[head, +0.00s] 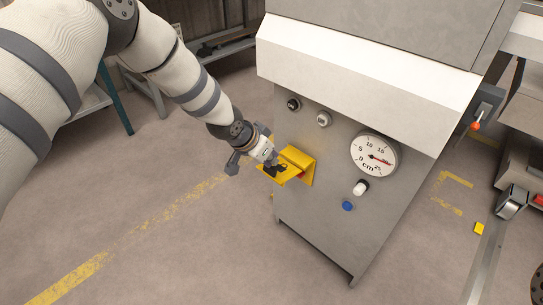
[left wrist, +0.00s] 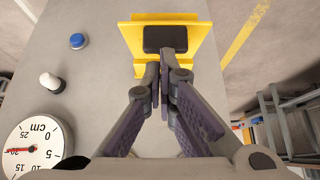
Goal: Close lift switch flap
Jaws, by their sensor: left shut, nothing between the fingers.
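The yellow lift switch flap (head: 300,160) is on the front of the grey machine cabinet. It sticks out from the panel, and a bit of red shows beneath it. In the left wrist view the yellow flap (left wrist: 199,38) is at the top middle, with a dark rectangular pad on it. My left gripper (head: 274,169) is shut and empty, with its fingertips at the flap's outer side. In the left wrist view the fingertips (left wrist: 163,76) are together just below the dark pad; I cannot tell if they touch it. My right gripper is not in view.
A round cm dial (head: 374,155), a white knob (head: 361,187) and a blue button (head: 347,206) are right of the flap. Two more knobs sit above it. A white ledge (head: 365,65) overhangs the panel. The floor to the left is clear.

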